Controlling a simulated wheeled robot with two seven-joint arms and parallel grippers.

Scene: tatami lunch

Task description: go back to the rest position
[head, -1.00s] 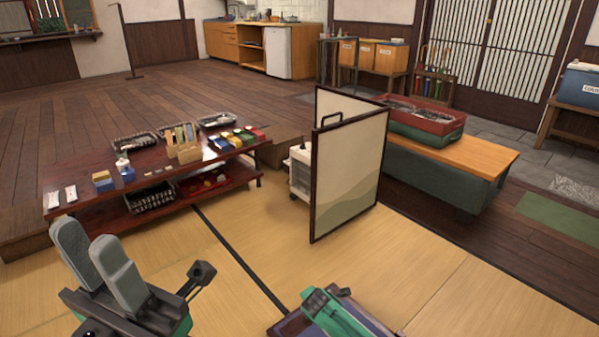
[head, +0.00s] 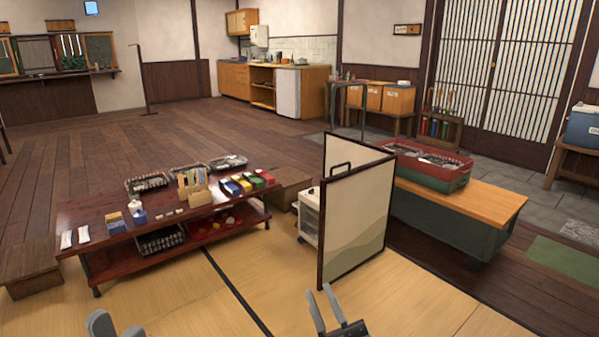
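My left gripper (head: 115,328) shows only as two grey fingertips at the bottom left edge of the head view. The tips stand apart with nothing seen between them; the rest is cut off by the frame. My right gripper (head: 319,296) shows at the bottom centre, in front of the folding screen, over the tatami. Its two thin grey fingers point up and stand apart, with nothing between them. Both grippers look open and empty.
A low dark red table (head: 120,247) with boxes, baskets and packets stands at left. A folding screen (head: 352,225) stands right of centre, beside a white drawer cart (head: 308,218). A bench (head: 465,203) bears red and green crates (head: 430,172). The tatami (head: 190,290) in front is clear.

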